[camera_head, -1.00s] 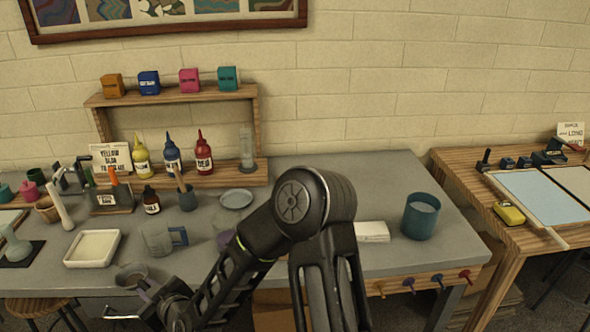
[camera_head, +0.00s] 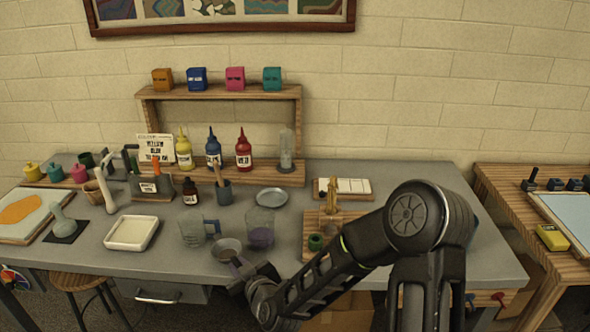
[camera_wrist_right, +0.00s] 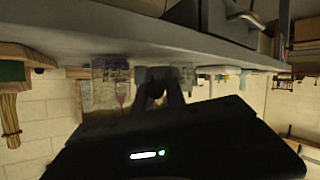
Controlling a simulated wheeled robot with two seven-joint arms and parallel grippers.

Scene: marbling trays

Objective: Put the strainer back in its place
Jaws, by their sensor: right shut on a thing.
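The strainer (camera_head: 227,246) is a small grey bowl with a purplish handle. My right gripper (camera_head: 243,270) is shut on its handle and holds it near the front edge of the grey worktable (camera_head: 330,175). In the head view the bowl appears between a clear jug with a blue handle (camera_head: 193,233) and a clear jug with purple liquid (camera_head: 260,236). I cannot tell how high it is above the table. In the right wrist view the picture is upside down and dark, and the strainer is hard to make out. My left gripper is not in view.
A white tray (camera_head: 119,248) lies left of the jugs, and a grey dish (camera_head: 272,197) behind them. A wooden board (camera_head: 346,217) with a small green pot (camera_head: 315,242) is to the right, partly behind my arm. Dye bottles stand on the wooden rack (camera_head: 268,176) at the back.

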